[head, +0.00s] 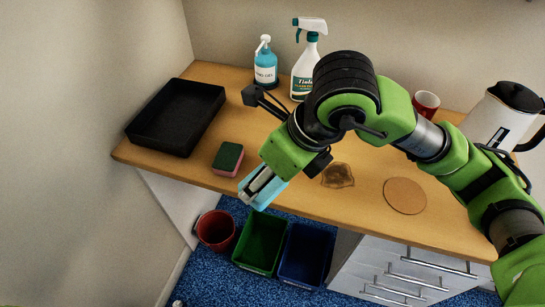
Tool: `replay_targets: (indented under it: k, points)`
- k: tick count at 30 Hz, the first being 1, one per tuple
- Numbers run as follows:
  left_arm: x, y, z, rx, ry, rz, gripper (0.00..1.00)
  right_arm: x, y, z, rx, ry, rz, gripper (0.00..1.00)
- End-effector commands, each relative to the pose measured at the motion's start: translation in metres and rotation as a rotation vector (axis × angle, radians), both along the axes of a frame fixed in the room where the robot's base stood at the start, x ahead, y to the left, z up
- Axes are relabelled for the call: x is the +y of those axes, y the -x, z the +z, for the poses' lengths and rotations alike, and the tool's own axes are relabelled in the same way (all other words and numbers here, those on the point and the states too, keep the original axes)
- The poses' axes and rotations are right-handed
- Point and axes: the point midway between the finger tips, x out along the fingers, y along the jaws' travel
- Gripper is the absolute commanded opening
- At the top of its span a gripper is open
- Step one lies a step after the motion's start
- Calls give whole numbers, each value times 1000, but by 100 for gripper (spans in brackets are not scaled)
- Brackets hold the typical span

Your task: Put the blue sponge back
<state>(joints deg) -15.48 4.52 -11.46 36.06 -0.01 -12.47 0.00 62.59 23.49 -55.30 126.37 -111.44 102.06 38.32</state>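The light blue sponge (267,196) is at the front edge of the wooden counter, in the grip of my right gripper (258,184). My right arm comes in from the right and reaches down and to the left. The gripper's fingers are closed around the sponge and partly cover it. The sponge appears held above the counter's front edge, with the bins below it in the picture. My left gripper is out of view. An empty black tray (160,132) lies on the counter's left end.
A green-and-pink sponge (229,157) lies left of my gripper. A soap dispenser (265,72) and spray bottle (304,75) stand behind. A brown stain (338,175), cork mat (405,196), red cup (425,104) and kettle (492,119) are to the right. Bins (260,243) stand below.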

Motion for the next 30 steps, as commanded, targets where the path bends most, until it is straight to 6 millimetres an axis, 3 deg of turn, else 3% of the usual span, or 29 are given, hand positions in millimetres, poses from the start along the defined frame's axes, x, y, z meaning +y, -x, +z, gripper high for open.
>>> replay_targets:
  k: [11, 16, 22, 26, 30]
  points:
    - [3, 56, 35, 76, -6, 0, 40, -10, -86, -39, 8, 4, -8, 44]
    - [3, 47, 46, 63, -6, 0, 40, -12, -111, -72, 5, 2, -6, 44]
    - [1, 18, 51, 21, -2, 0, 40, -12, -124, -90, 2, 0, -3, 44]
    - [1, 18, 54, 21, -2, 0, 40, -14, -129, -97, 2, 3, -3, 44]
    - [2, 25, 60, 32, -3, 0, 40, -14, -129, -116, 4, 1, -3, 44]
